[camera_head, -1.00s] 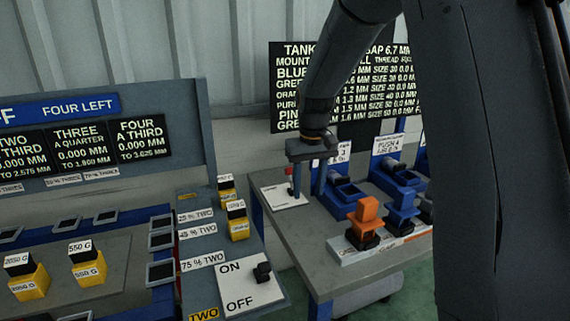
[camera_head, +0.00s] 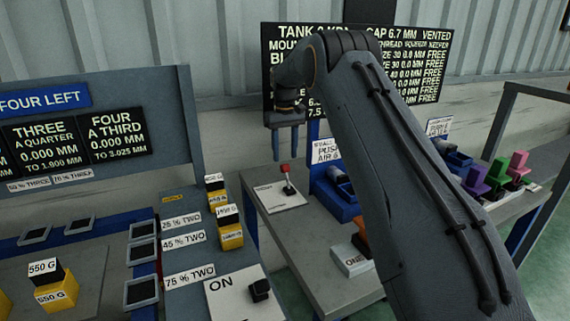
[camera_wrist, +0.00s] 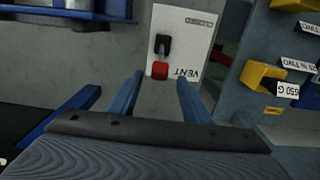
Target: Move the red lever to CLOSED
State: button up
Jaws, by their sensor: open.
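The red lever (camera_head: 286,172) stands on a white plate (camera_head: 270,197) at the left end of the grey bench. In the wrist view its red knob (camera_wrist: 160,70) shows on a short stem with a black base, on the plate, which reads VENT. My gripper (camera_head: 284,150) is open and empty, its two fingers pointing down above the lever and apart from it. In the wrist view my gripper's fingers (camera_wrist: 155,82) lie to either side of the line to the knob.
A blue fixture (camera_head: 338,195) stands right of the lever plate. An ON/OFF switch (camera_head: 260,289) and several yellow weights sit on the left bench. A black text board (camera_head: 420,65) hangs behind.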

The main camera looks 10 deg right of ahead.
aim_at(287, 176)
jog(key=shift+f+p, duration=0.7)
jog(key=shift+f, duration=1.85)
grip_shut()
